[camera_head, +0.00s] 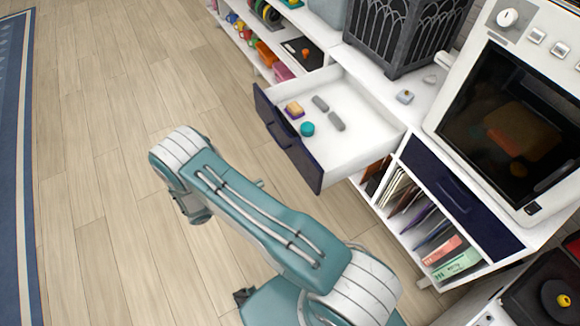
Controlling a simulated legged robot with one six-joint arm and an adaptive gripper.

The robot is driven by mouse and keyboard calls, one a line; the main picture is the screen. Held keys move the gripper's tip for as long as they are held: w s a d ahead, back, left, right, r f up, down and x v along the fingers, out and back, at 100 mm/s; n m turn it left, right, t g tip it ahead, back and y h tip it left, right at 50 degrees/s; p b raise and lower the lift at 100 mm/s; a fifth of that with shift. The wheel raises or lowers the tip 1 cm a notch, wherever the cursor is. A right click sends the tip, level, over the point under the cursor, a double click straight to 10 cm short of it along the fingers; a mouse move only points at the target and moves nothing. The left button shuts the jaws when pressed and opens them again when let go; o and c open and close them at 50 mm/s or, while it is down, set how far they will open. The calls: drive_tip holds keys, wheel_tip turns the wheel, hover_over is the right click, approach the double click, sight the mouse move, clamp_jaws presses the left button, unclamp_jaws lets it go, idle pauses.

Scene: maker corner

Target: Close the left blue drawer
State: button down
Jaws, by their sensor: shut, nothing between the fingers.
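The left blue drawer (285,138) stands pulled out from the white cabinet, with its dark navy front facing the open floor. Its white inside is visible. Bare floor shows between the arm and the drawer front. My gripper cannot be made out; the arm may hide it.
A second navy drawer (459,199) to the right is shut, above a shelf of folders (408,199). A machine with a dark window (508,122) and a dark lantern-like box (400,35) stand on the cabinet. Wooden floor (100,190) lies clear at left, beside a blue rug (12,160).

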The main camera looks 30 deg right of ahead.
approach(302, 165)
drive_tip(key=d, duration=0.7)
drive_tip(key=shift+d, duration=0.35)
drive_tip(key=shift+d, duration=0.1)
